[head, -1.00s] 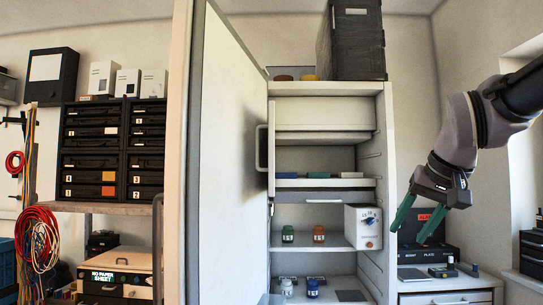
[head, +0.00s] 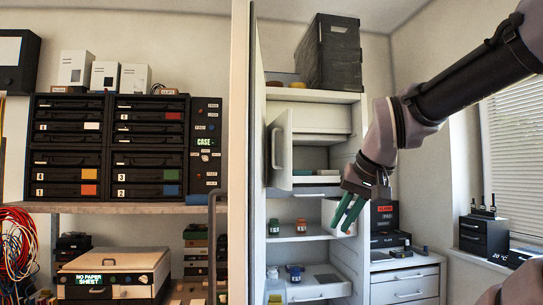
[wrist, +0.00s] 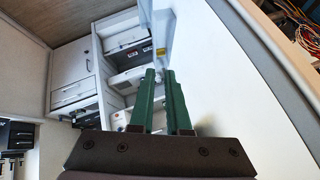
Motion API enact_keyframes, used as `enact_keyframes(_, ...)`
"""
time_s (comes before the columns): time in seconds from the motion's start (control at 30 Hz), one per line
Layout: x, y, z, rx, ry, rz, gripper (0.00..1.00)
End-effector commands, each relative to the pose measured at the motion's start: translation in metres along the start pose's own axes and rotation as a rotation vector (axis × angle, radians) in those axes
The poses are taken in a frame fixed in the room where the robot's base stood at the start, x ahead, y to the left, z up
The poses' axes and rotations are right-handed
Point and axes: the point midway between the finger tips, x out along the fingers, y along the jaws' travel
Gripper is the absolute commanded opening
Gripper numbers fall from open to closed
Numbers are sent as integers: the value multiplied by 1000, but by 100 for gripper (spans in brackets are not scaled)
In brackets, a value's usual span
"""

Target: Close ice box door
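The ice box door (head: 284,155) is a small white panel with a long grey handle (head: 275,148). It stands open at the left side of the cabinet's upper compartment, swung outward. The white compartment (head: 312,158) behind it is exposed. My gripper (head: 341,228), with green fingers, is in front of the cabinet, lower than the ice box door and to its right, not touching it. The fingers are empty, with a narrow gap between them. The fingers also show in the wrist view (wrist: 162,74), pointing toward the cabinet shelves. The ice box door is hard to pick out there.
The large cabinet door (head: 240,160) stands wide open, seen nearly edge-on at left; its broad white panel (wrist: 215,75) fills the wrist view's right side. Jars (head: 301,226) stand on the shelf. A black crate (head: 329,52) sits on top. A drawer unit (head: 404,282) is at right.

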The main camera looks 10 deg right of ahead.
Motion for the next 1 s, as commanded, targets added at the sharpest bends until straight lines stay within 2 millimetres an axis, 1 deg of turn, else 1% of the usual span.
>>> enact_keyframes(0.07,3,5,-18,-61,50,26,0)
enact_keyframes(0.13,6,11,-46,-164,131,65,0)
enact_keyframes(0.17,8,13,-61,-224,173,87,0)
enact_keyframes(0.2,9,15,-84,-316,238,118,0)
enact_keyframes(0.27,9,15,-120,-472,338,165,0)
enact_keyframes(0.3,8,12,-144,-584,405,195,0)
enact_keyframes(0.37,7,4,-176,-754,501,235,0)
enact_keyframes(0.4,6,-4,-194,-871,562,257,0)
enact_keyframes(0.47,4,-19,-219,-1046,652,284,0)
enact_keyframes(0.5,5,-31,-232,-1167,709,297,0)
enact_keyframes(0.53,5,-41,-240,-1256,752,304,0)
enact_keyframes(0.6,6,-65,-254,-1460,849,309,0)
enact_keyframes(0.67,9,-84,-259,-1622,925,302,0)
enact_keyframes(0.7,11,-96,-259,-1719,972,292,0)
enact_keyframes(0.8,17,-119,-254,-1914,1069,260,0)
enact_keyframes(0.9,20,-133,-247,-2037,1135,229,0)
enact_keyframes(1.0,22,-140,-242,-2095,1169,212,0)
